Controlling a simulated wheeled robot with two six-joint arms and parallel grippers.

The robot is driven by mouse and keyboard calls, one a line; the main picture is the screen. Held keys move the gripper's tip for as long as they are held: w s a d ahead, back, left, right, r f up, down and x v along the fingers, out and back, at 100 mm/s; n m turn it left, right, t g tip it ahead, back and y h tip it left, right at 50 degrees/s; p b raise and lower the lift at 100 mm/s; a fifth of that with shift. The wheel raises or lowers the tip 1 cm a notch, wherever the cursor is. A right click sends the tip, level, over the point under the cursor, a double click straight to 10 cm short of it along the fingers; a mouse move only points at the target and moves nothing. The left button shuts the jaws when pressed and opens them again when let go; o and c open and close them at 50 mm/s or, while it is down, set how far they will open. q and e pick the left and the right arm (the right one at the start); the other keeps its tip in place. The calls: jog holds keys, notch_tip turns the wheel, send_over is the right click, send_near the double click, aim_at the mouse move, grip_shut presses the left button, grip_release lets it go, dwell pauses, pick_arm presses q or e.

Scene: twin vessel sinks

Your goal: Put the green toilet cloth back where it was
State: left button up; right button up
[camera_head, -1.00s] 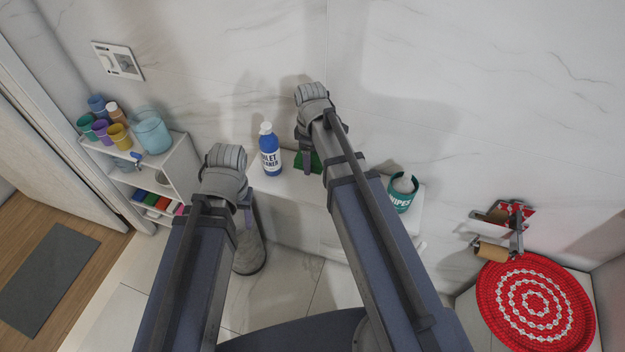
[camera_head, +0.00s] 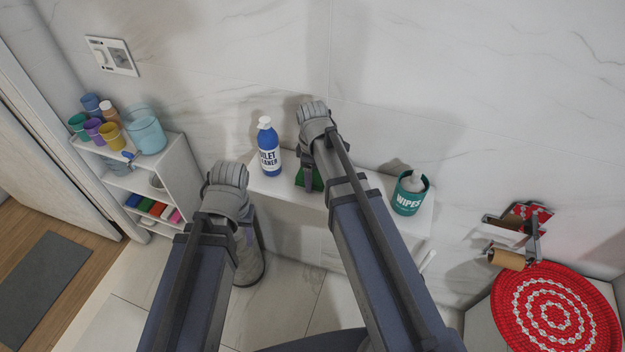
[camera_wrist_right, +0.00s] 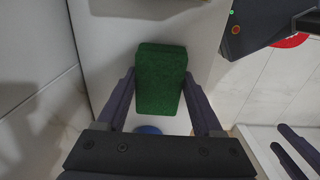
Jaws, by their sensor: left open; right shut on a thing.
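The green cloth (camera_head: 308,181) is a dark green, block-shaped piece at the white ledge (camera_head: 350,205), mostly hidden behind my right arm in the head view. In the right wrist view the green cloth (camera_wrist_right: 160,78) sits between the two fingers of my right gripper (camera_wrist_right: 158,92), which is shut on it. Pale ledge surface shows around it; I cannot tell whether the cloth touches the ledge. My left gripper (camera_head: 246,230) is open, low in front of the ledge and left of the cloth. Its fingertips are hard to make out.
A blue toilet cleaner bottle (camera_head: 268,150) stands just left of my right gripper; a teal wipes tub (camera_head: 409,193) stands to its right. Left is a white shelf (camera_head: 178,185) with cups and coloured items. At right are a paper holder (camera_head: 510,258) and red round mat (camera_head: 553,318).

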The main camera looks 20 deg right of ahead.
jog(key=shift+f, duration=0.15)
jog(key=o, duration=1.2)
jog(key=shift+r, duration=0.25)
notch_tip(320, 180, up, 12)
jog(key=p, duration=1.2)
jog(key=s+a+m, duration=0.2)
jog(key=s+a, duration=0.1)
jog(key=s, duration=0.1)
jog(key=s+a+m, duration=0.3)
jog(key=s+a, duration=0.1)
jog(key=s, duration=0.1)
jog(key=s+a+m+h, duration=0.1)
jog(key=s+a+m, duration=0.1)
jog(key=s, duration=0.3)
jog(key=shift+s+a, duration=0.1)
jog(key=shift+a, duration=0.7)
